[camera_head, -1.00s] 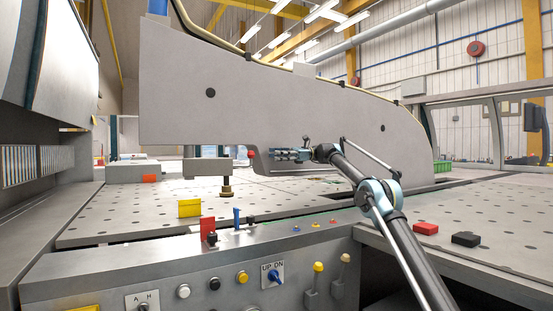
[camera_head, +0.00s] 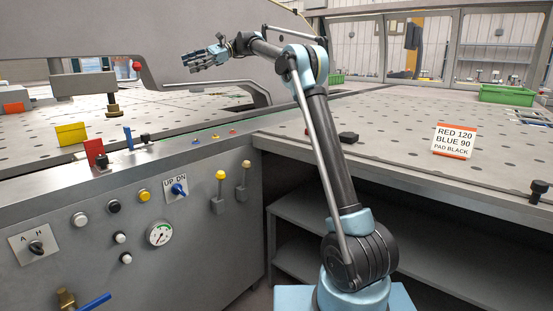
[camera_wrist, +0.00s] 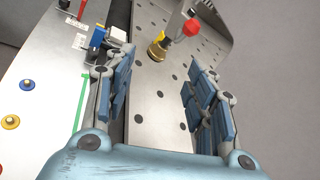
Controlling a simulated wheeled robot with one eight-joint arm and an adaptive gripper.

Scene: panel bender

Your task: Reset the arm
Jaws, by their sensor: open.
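My gripper (camera_head: 207,60) is raised at the upper left of my arm in the head view, above the perforated machine table. In the wrist view its two blue fingers (camera_wrist: 160,95) stand wide apart with nothing between them. The red-tipped lever (camera_wrist: 192,27) and a brass foot (camera_wrist: 157,51) show beyond the fingers in the wrist view. My arm bends at a blue elbow and stands on its blue base at the bottom of the head view.
A control panel (camera_head: 225,225) with knobs, levers and a gauge (camera_head: 159,234) fronts the machine. Yellow (camera_head: 71,134) and red (camera_head: 95,152) plates stand near the panel edge.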

